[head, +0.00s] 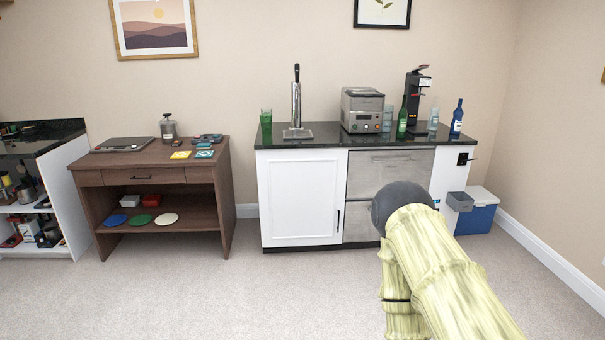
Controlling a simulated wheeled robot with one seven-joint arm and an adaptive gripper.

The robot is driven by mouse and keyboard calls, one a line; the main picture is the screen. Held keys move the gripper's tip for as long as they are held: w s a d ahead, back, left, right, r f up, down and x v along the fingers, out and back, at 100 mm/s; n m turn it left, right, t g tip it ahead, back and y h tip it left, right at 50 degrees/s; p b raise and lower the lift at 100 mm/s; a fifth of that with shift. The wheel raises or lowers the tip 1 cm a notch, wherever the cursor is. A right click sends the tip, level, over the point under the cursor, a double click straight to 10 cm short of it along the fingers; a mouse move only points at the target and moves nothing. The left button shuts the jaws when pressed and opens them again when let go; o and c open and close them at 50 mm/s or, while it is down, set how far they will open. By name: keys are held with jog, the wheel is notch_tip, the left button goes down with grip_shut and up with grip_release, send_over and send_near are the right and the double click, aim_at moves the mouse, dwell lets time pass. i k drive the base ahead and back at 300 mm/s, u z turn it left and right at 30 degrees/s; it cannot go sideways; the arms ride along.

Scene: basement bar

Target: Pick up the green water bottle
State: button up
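A green bottle (402,119) stands upright on the dark countertop (328,133) of the white bar cabinet, between clear glasses and in front of a tall black machine. It is the only green bottle I can make out. A green cup or glass (266,118) stands at the left end of the same counter. My gripper is not in view. A pale yellow, bamboo-patterned part with a dark round end, likely my arm, fills the lower right and is apart from the bottle, well in front of the cabinet.
A blue bottle (457,119), the black machine (414,92), a boxy metal appliance (361,108) and a beer tap (296,105) share the counter. A blue-and-white cooler (477,212) stands right of the cabinet. A brown table (158,160) is at left. Carpet in front is clear.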

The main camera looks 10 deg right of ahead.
aim_at(402, 119)
jog(key=z, duration=0.15)
jog(key=i, duration=1.6)
jog(key=z, duration=0.55)
jog(key=i, duration=1.45)
jog(key=z, duration=0.35)
